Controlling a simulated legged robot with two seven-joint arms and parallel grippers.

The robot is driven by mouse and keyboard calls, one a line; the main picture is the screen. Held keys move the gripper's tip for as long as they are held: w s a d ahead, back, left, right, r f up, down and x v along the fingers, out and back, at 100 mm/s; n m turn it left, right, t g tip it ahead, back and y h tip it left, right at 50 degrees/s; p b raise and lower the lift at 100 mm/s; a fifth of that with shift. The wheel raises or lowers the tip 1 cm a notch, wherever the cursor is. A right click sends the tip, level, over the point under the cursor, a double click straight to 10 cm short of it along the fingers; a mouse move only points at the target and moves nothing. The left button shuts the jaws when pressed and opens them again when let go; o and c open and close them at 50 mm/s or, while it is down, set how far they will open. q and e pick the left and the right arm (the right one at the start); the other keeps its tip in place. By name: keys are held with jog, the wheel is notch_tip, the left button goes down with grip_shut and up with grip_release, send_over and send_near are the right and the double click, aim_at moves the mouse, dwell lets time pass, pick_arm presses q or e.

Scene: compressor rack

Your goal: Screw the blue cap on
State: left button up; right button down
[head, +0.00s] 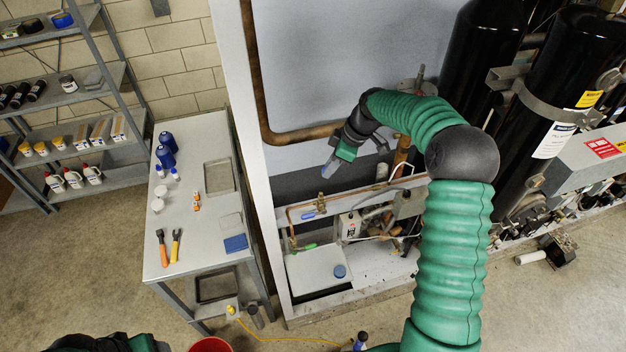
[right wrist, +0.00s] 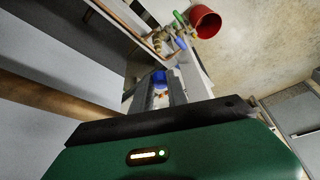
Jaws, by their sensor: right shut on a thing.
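My left gripper is not in view.
A copper pipe with a blue-handled valve (head: 307,214) and a green handle (head: 304,246) runs between gripper and tank. The workbench (head: 210,140) at left holds blue bottles and tools. A red bucket (head: 210,344) stands on the floor. Black cylinders (head: 560,90) stand at right.

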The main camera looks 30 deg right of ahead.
jog(key=shift+w+f+b, duration=0.25)
jog(key=shift+f+b, duration=0.3)
jog(key=shift+f, duration=0.35)
jog(key=b+x, duration=0.2)
jog(key=x, duration=0.1)
jog(key=b+x, duration=0.1)
jog(key=x, duration=0.1)
jog(key=shift+s+a, duration=0.3)
jog(key=shift+s+f+b, duration=0.15)
jog(key=shift+f+b, duration=0.1)
jog(key=shift+b, duration=0.1)
jog(key=shift+d+f, duration=0.1)
jog(key=shift+d, duration=0.3)
jog(key=shift+s+a, duration=0.1)
jog(key=shift+a, duration=0.4)
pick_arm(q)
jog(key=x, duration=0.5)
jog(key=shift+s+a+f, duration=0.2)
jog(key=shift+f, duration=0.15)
pick_arm(e)
jog(key=shift+d+f, duration=0.25)
jog(key=shift+d, duration=0.25)
jog(key=shift+d+f, duration=0.25)
jog(key=shift+d, duration=0.25)
